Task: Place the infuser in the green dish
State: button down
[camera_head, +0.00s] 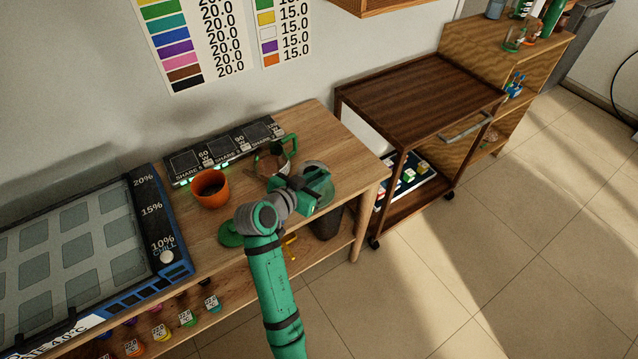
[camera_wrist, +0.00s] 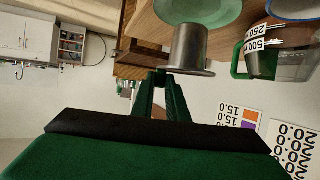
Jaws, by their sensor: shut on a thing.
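The infuser (camera_wrist: 189,45) is a grey metal cup with a wide rim, seen upside down in the wrist view. My gripper (camera_wrist: 162,82) is shut on it at the rim. The pale green dish (camera_wrist: 200,9) lies on the wood behind the infuser's far end in that view; whether they touch cannot be told. In the head view, my gripper (camera_head: 314,186) is over the table's right end and largely hides the infuser. A green disc (camera_head: 229,237) shows left of my arm there; I cannot tell whether it is the same dish.
A measuring jug with a green handle (camera_head: 290,146) stands beside my gripper, also seen in the wrist view (camera_wrist: 262,62). An orange pot (camera_head: 210,188) stands left on the table. A black panel (camera_head: 225,150) lies along the wall. A dark wooden cart (camera_head: 420,95) stands to the right.

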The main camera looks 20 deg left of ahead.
jog(key=shift+w+f, duration=0.35)
jog(key=shift+f, duration=1.6)
jog(key=shift+f, duration=0.1)
jog(key=c, duration=1.7)
grip_release()
jog(key=shift+a, duration=0.1)
jog(key=shift+c, duration=0.2)
